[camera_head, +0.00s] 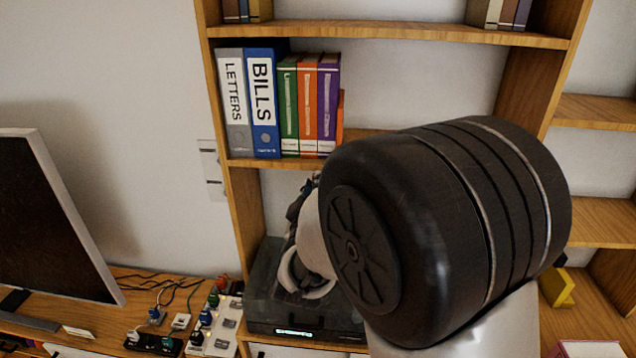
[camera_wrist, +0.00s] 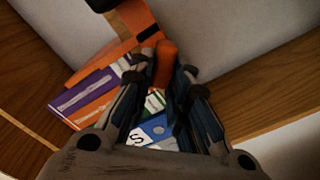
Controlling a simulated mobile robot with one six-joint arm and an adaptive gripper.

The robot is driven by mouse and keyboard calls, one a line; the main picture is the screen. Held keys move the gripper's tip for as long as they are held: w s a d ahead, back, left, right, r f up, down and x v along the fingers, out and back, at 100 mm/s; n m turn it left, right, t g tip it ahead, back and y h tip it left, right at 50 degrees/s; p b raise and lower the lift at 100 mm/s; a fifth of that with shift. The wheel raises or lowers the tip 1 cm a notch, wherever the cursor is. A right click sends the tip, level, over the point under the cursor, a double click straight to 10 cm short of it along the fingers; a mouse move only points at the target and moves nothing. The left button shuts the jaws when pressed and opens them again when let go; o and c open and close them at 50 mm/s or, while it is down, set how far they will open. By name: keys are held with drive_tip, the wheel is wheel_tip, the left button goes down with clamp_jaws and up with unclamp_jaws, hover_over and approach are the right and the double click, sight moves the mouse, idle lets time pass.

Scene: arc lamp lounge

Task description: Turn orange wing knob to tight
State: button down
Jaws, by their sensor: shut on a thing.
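The orange wing knob (camera_wrist: 165,62) shows in the wrist view as a small orange piece between the fingertips of my gripper (camera_wrist: 163,72). The fingers are closed on its two sides. Its lower part is hidden between the fingers, and I cannot read any tight mark or its turn angle. Left of it is a larger orange panel (camera_wrist: 133,18) with a dark slot; I cannot tell how the knob joins it. In the head view my arm covers the knob and the fingertips.
Binders stand on the shelf, among them a blue one (camera_head: 264,100), a green one (camera_head: 288,105) and a purple one (camera_head: 328,103). A dark device with a lit display (camera_head: 295,331) sits below. A monitor (camera_head: 45,220) and a power strip (camera_head: 216,325) are at left.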

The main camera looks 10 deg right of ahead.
drive_tip(key=n+p, duration=0.1)
drive_tip(key=n, duration=0.2)
drive_tip(key=n+p, duration=0.1)
drive_tip(key=n, duration=0.2)
drive_tip(key=n+p, duration=0.1)
drive_tip(key=n, duration=0.1)
drive_tip(key=shift+w+a+f+n+p, duration=0.1)
drive_tip(key=shift+a+f+n+p, duration=0.1)
drive_tip(key=shift+f+n+p, duration=0.15)
drive_tip(key=shift+f+n, duration=0.1)
drive_tip(key=shift+n, duration=0.15)
drive_tip(key=c, duration=1.5)
unclamp_jaws()
drive_tip(key=v, duration=0.7)
drive_tip(key=shift+s, duration=0.25)
